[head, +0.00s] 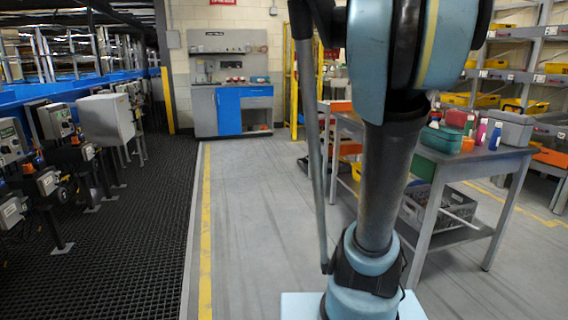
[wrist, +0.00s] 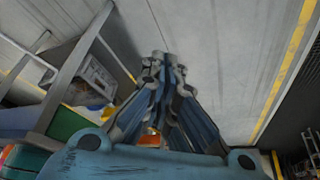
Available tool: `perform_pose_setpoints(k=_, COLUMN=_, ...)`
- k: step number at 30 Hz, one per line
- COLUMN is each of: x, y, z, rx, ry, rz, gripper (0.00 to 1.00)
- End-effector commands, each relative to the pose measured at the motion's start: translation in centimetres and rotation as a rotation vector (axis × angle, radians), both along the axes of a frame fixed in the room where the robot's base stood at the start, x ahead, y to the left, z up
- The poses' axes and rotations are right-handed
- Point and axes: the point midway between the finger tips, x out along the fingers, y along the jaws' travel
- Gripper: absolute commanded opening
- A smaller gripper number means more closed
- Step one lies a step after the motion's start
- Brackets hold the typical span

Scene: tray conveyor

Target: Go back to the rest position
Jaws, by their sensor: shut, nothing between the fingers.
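My gripper (wrist: 168,62) shows in the wrist view, shut and empty, with its fingertips together over bare grey floor. It is not in the head view. My blue and black arm stands close in the right half of the head view and hides part of the workbench.
A workbench (head: 470,165) with bottles and boxes stands at the right, with a grey crate (head: 425,212) on its lower shelf. Blue cabinets (head: 243,110) stand at the far wall. Conveyor control boxes (head: 105,118) line the left. The grey floor (head: 255,230) in the middle is clear.

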Motion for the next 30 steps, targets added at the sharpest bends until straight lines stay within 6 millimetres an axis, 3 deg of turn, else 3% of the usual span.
perform_pose_setpoints(k=6, x=-4.8, y=5.2, z=-0.9, rx=0.014, ry=0.056, rz=0.102, gripper=0.00)
perform_pose_setpoints(k=15, x=-11.7, y=10.1, z=-3.2, rx=0.024, ry=0.135, rz=0.234, gripper=0.00)
perform_pose_setpoints(k=22, x=-15.7, y=12.1, z=-5.0, rx=0.024, ry=0.184, rz=0.311, gripper=0.00)
perform_pose_setpoints(k=30, x=-17.0, y=12.6, z=-5.6, rx=0.025, ry=0.202, rz=0.337, gripper=0.00)
